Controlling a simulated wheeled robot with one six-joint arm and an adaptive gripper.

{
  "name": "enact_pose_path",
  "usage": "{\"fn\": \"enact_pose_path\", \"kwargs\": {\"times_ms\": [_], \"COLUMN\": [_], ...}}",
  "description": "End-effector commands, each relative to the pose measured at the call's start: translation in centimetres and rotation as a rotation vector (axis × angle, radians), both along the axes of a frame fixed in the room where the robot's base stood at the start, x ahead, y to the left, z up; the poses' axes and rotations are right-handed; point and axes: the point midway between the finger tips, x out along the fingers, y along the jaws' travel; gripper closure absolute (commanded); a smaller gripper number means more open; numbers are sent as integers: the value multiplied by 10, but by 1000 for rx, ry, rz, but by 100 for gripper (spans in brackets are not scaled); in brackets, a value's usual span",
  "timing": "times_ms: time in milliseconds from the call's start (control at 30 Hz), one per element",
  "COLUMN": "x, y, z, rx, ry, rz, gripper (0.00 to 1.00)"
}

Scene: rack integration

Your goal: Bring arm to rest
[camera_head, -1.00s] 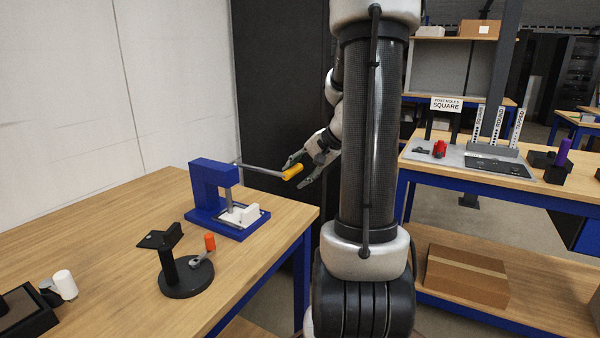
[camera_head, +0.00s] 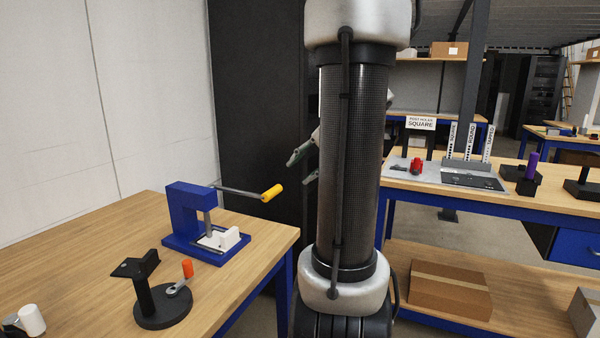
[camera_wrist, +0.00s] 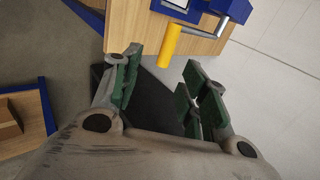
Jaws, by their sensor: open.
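My gripper (camera_head: 306,167) shows in the head view beside my arm column, partly hidden behind it. Its fingers are apart and hold nothing. In the wrist view my gripper (camera_wrist: 157,92) has its green-padded fingers spread wide, with nothing between them. The blue press (camera_head: 186,215) stands on the left table with its lever out to the right. The lever's yellow handle (camera_head: 272,193) is just left of my gripper and apart from it. In the wrist view the yellow handle (camera_wrist: 168,46) lies beyond the fingertips.
The wooden left table (camera_head: 80,250) also carries a black stand (camera_head: 163,306) with an orange-handled crank and a white cylinder (camera_head: 32,320). At right a workbench (camera_head: 540,195) holds a square-holes sign, a red part and a purple part. A cardboard box (camera_head: 450,289) sits on its lower shelf.

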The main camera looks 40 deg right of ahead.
Motion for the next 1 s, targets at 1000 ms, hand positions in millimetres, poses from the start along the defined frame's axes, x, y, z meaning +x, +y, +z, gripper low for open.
{"fn": "enact_pose_path", "kwargs": {"times_ms": [1000], "x": [-105], "y": [64], "z": [-42], "rx": [-380], "ry": [336], "rz": [381], "gripper": [56]}}
